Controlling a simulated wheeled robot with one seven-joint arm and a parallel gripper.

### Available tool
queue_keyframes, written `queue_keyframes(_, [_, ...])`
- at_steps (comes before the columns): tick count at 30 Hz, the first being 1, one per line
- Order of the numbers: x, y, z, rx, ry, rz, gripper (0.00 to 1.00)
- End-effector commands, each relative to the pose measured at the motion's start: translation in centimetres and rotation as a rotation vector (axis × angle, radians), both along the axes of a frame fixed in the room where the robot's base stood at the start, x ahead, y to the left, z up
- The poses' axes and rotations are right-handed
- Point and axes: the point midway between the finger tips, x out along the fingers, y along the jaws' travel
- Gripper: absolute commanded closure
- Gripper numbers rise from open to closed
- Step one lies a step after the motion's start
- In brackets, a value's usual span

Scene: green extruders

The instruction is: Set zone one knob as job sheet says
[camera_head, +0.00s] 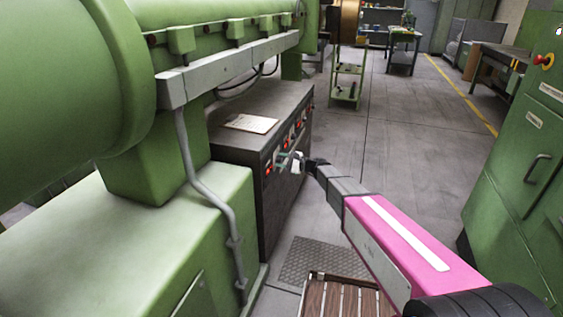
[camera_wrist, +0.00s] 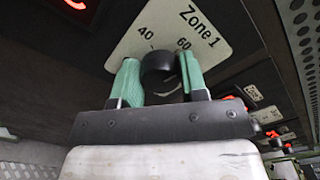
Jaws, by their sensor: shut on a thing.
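The zone one knob (camera_wrist: 158,62) is black and round, on a pale plate (camera_wrist: 206,45) printed "Zone 1", with the marks 40 and 60 readable. My gripper (camera_wrist: 158,82) has a green finger on each side of the knob and is shut on it. The knob's pointer is not clear to me. In the head view my gripper (camera_head: 291,161) is at the front panel of the dark control cabinet (camera_head: 236,160) and hides the knob. The job sheet (camera_head: 250,123) lies flat on top of the cabinet; its writing is too small to read.
Red displays (camera_head: 267,171) line the cabinet front; one red display (camera_wrist: 76,4) is at top left in the wrist view. More zone plates (camera_wrist: 268,114) recede to the right. The green extruder (camera_head: 60,80) stands left, a green cabinet (camera_head: 520,160) right.

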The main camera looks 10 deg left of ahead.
Motion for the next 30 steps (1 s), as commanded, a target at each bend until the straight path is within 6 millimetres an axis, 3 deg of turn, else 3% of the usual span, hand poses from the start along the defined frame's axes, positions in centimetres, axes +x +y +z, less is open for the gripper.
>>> queue_keyframes(18, [0.14,-0.1,-0.04,0.043,0.573,-0.002,0.84])
queue_keyframes(30, [0.18,-0.1,-0.06,0.062,0.822,-0.003,0.84])
